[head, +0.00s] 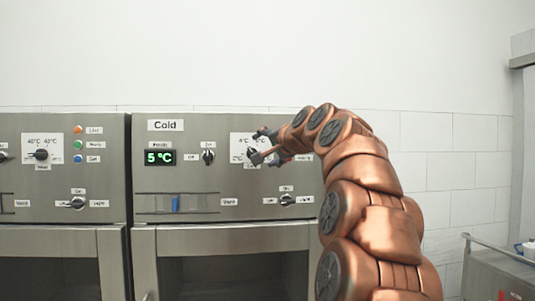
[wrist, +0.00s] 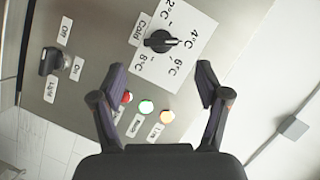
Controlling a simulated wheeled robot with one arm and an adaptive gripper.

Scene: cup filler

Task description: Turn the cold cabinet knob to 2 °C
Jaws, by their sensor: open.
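The cold cabinet (head: 222,205) has a steel front with a "Cold" label and a green display (head: 159,157) reading 5 °C. The black cold knob (wrist: 160,41) sits on a white dial plate (wrist: 190,22) marked 2, 4, 6 and 8 °C. Its pointed end faces right in the wrist view, between the 4 °C and 6 °C marks. My gripper (wrist: 160,78) is open, its two fingers spread, with the knob ahead of the gap and apart from both fingers. In the head view my gripper (head: 263,147) partly covers the dial plate and knob.
A second black switch (wrist: 50,61) labelled On, Off and Light is on the same panel. Red, white and orange buttons (wrist: 145,107) lie near the fingers. A similar cabinet (head: 60,200) stands left. A cart (head: 505,270) is at lower right.

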